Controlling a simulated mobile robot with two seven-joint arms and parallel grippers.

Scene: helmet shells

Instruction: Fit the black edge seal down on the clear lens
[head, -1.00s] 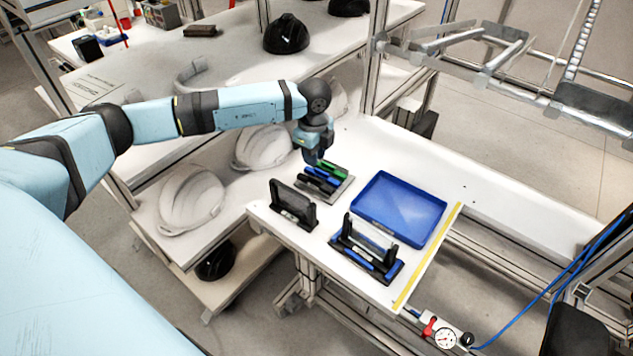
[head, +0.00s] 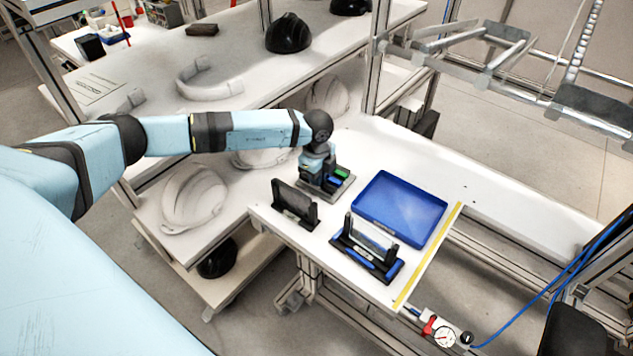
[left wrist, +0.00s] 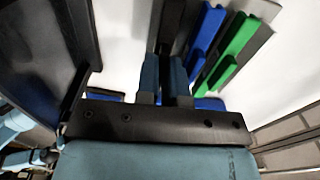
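The black edge seal (left wrist: 172,28) is a dark strip in a grey holder, beside a blue strip (left wrist: 205,38) and a green strip (left wrist: 238,45). My left gripper (head: 316,184) is low over the left side of this holder in the head view and hides the seal there. In the left wrist view its two fingers (left wrist: 164,72) are close together at the near end of the seal; whether they press on it I cannot tell. The clear lens (head: 372,234) stands upright between black posts on a blue-and-black stand (head: 352,254). My right gripper is out of view.
A stand with a dark panel (head: 294,203) is close in front of the holder (head: 346,190). An empty blue tray (head: 400,207) lies to the right, near a yellow strip (head: 428,256) at the table edge. White helmet shells (head: 193,198) sit on the lower shelf to the left.

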